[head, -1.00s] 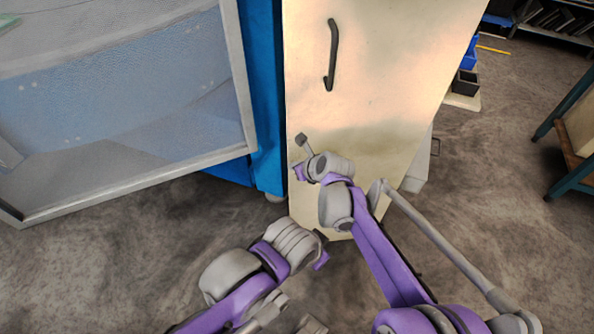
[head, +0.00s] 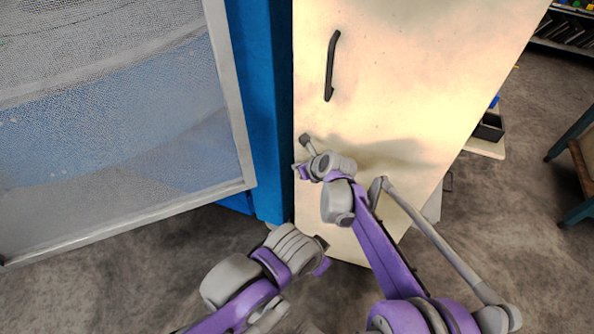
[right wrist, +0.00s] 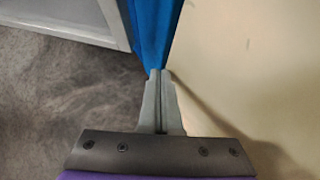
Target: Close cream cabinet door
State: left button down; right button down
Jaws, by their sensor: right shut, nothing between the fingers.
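The cream cabinet door (head: 420,70) fills the middle of the head view, upright, with a dark bar handle (head: 331,66) near its left edge. Its cream face (right wrist: 255,60) fills the right of the right wrist view. My right gripper (head: 299,172) is at the lower left edge of the door, below the handle. In the right wrist view its fingers (right wrist: 160,76) are shut and empty, close to the cream face; I cannot tell whether they touch it. My left gripper (head: 322,252) is low, near the door's bottom; its fingers are not clear.
A blue cabinet side (head: 258,100) stands directly left of the cream door. A grey-framed mesh panel (head: 120,130) fills the left. Bare floor (head: 480,240) lies at lower right.

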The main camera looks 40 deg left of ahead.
jog(key=shift+w+a, duration=0.3)
jog(key=shift+w, duration=0.2)
jog(key=shift+w+a, duration=0.25)
jog(key=shift+w, duration=0.2)
pick_arm(q)
jog(key=shift+s+d+r, duration=0.15)
jog(key=shift+s+r, duration=0.05)
pick_arm(e)
jog(key=shift+w+r, duration=0.1)
jog(key=shift+r, duration=0.05)
